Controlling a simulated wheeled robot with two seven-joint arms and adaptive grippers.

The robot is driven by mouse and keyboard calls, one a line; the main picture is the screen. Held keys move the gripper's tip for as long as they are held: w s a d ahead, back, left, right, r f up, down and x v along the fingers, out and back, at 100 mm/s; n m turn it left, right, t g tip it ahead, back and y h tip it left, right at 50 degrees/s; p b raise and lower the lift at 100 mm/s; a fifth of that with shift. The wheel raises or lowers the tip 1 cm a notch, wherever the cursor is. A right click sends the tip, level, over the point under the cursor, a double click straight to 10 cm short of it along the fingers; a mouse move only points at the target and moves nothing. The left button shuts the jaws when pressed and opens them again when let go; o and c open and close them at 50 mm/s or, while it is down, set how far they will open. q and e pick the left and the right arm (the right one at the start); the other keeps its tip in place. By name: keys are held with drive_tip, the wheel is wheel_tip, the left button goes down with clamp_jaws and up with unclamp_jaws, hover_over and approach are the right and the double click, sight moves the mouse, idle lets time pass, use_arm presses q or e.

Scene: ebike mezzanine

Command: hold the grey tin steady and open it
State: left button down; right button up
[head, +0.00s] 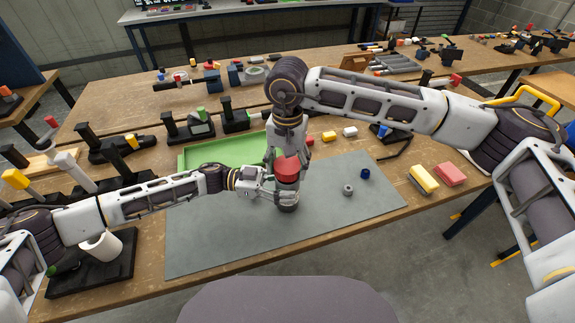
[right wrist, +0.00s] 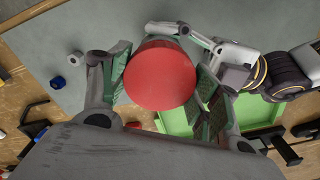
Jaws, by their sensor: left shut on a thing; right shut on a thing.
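The grey tin (head: 288,205) stands upright on the grey mat (head: 220,230), with its red lid (head: 287,170) at the top. My left gripper (head: 274,191) reaches in from the left and is shut around the tin's body. My right gripper (head: 288,158) comes down from above and is shut on the red lid. In the right wrist view the round lid (right wrist: 160,76) sits between the right fingers, and it hides the body below. I cannot tell whether there is a gap between lid and body.
A green tray (head: 196,161) lies behind the mat. A grey ring-like piece (head: 348,190) and a blue one (head: 365,174) lie on the mat to the right. Yellow (head: 423,180) and pink (head: 451,174) blocks sit farther right. A white mug (head: 101,247) is at the left. The mat's front is clear.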

sight(287, 165)
drive_tip(key=shift+r, duration=0.65)
drive_tip(key=shift+r, duration=1.85)
use_arm(q)
drive_tip(key=shift+c, duration=2.2)
unclamp_jaws()
drive_tip(key=shift+a, duration=0.15)
drive_tip(key=shift+w+a, duration=0.25)
drive_tip(key=shift+a, duration=1.7)
drive_tip(key=shift+w+a, duration=0.25)
drive_tip(key=shift+a, duration=1.7)
drive_tip(key=shift+w+a, duration=0.25)
drive_tip(key=shift+a, duration=1.7)
